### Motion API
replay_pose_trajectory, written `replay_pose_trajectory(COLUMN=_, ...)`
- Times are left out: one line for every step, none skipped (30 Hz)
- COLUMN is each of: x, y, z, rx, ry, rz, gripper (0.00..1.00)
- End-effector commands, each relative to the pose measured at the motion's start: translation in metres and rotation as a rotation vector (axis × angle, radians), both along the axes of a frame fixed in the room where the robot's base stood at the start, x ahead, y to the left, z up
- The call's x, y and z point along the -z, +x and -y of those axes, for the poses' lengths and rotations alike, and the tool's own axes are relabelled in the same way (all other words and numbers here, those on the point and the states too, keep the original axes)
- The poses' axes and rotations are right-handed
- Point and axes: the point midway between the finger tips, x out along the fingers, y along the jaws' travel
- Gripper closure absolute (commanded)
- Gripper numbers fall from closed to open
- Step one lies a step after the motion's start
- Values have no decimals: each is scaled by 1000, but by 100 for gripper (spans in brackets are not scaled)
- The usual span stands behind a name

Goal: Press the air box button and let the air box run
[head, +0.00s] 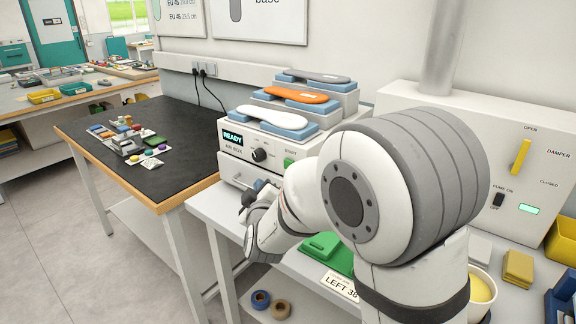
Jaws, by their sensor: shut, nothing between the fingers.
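The air box (231,160) is a white unit on the grey bench, left of my arm. Its display (233,137) reads READY, and a black knob (260,155) sits on its front panel. A green button (289,163) under the START label is at the right of the panel. My gripper (250,193) is in front of the air box's lower front, below the knob and left of and below the button. It appears shut and empty, apart from the button. My arm hides the right part of the box.
White, orange and grey insoles lie on blue supports on the box's stepped top. At right stand a white damper unit (480,130) and yellow bin (564,240). A black-topped table (185,155) is at left.

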Motion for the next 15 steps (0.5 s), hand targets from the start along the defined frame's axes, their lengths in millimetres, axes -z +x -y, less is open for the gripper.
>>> replay_pose_trajectory(x=0, y=0, z=0, rx=0, ry=1, rz=0, gripper=100)
replay_pose_trajectory(x=0, y=0, z=0, rx=0, ry=1, rz=0, gripper=100)
replay_pose_trajectory(x=0, y=0, z=1, rx=1, ry=1, rz=-1, gripper=100)
replay_pose_trajectory(x=0, y=0, z=1, rx=1, ry=1, rz=-1, gripper=100)
replay_pose_trajectory(x=0, y=0, z=1, rx=1, ry=1, rz=-1, gripper=100)
replay_pose_trajectory(x=0, y=0, z=1, rx=1, ry=2, rz=-1, gripper=100)
replay_pose_trajectory(x=0, y=1, z=1, rx=1, ry=2, rz=-1, gripper=100)
replay_pose_trajectory(x=0, y=2, z=2, rx=2, ry=2, rz=-2, gripper=100)
replay_pose_trajectory(x=0, y=3, z=3, rx=2, ry=2, rz=-1, gripper=100)
replay_pose_trajectory(x=0, y=5, z=5, rx=3, ry=2, rz=-1, gripper=100)
replay_pose_trajectory(x=0, y=6, z=6, rx=4, ry=2, rz=-1, gripper=100)
replay_pose_trajectory(x=-1, y=9, z=8, rx=3, ry=2, rz=0, gripper=100)
replay_pose_trajectory(x=-1, y=12, z=10, rx=4, ry=2, rz=-1, gripper=100)
replay_pose_trajectory(x=0, y=15, z=13, rx=5, ry=3, rz=-1, gripper=100)
replay_pose_trajectory(x=0, y=19, z=17, rx=5, ry=3, rz=-1, gripper=100)
